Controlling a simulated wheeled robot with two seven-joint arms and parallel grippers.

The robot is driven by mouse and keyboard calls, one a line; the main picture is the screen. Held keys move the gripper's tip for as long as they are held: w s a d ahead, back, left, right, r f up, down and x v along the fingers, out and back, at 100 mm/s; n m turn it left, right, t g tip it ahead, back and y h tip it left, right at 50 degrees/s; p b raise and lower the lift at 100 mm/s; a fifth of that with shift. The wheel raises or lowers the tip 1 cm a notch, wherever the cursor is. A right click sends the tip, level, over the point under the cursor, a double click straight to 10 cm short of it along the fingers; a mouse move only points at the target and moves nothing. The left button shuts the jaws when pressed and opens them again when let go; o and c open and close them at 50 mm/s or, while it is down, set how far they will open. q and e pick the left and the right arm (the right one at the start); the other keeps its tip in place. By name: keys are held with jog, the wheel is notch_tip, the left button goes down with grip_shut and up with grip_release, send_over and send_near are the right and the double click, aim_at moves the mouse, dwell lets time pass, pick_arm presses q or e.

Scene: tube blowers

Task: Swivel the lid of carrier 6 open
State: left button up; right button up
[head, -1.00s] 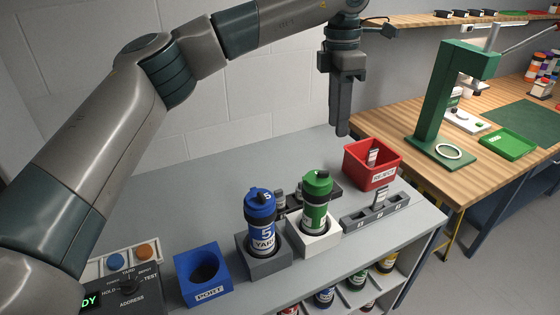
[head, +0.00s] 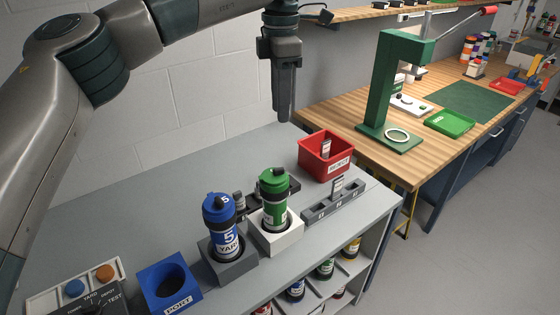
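A green carrier (head: 275,208) with a green lid stands upright in a white square holder (head: 281,240). Its lid looks shut; no number is readable on it. A blue carrier (head: 223,228) marked 5 stands to its left in a grey holder (head: 231,268), also with its lid on. No carrier shows a readable 6. My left gripper (head: 285,117) points down beyond the green carrier, above its lid in the picture and apart from it. Its fingers are seen nearly edge-on, so any gap is unclear. My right gripper is out of view.
A red REJECT bin (head: 341,172) and a grey slotted rack (head: 318,215) stand right of the carriers. A blue PORT block (head: 153,282) and a control box (head: 64,296) stand left. A green press (head: 378,95) stands on the wooden bench. The grey tabletop's back is clear.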

aim_at(280, 168)
pick_arm(q)
notch_tip(280, 168, down, 15)
jog(key=p, duration=0.6)
jog(key=shift+f, duration=0.6)
grip_shut()
